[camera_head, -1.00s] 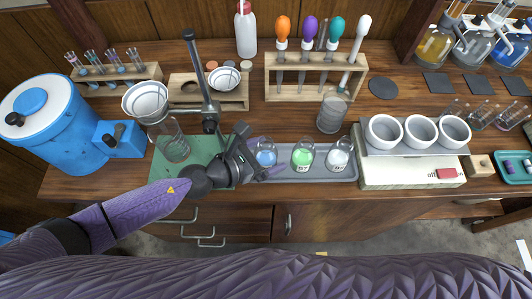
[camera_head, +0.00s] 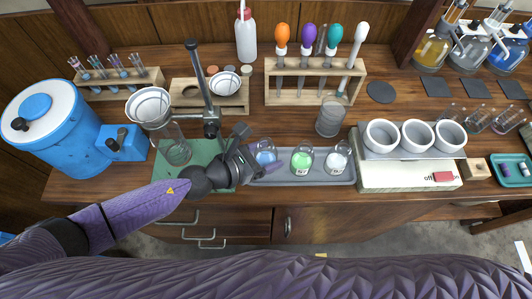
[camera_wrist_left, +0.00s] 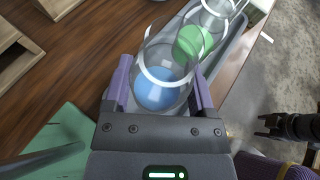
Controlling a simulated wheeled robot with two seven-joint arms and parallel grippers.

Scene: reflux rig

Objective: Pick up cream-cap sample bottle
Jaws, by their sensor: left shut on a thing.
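My left gripper (camera_head: 262,163) is shut on the clear round flask with blue liquid (camera_head: 267,152) at the left end of the grey tray. In the left wrist view, the fingers of the left gripper (camera_wrist_left: 160,92) stand on both sides of this flask (camera_wrist_left: 163,88).
Flasks with green liquid (camera_head: 302,160) and pale contents (camera_head: 338,158) stand close by on the grey tray (camera_head: 312,181). A retort stand (camera_head: 200,75) rises just behind my left gripper. A blue vessel (camera_head: 50,135) is at left, and a white balance-like box with three cups (camera_head: 410,175) at right.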

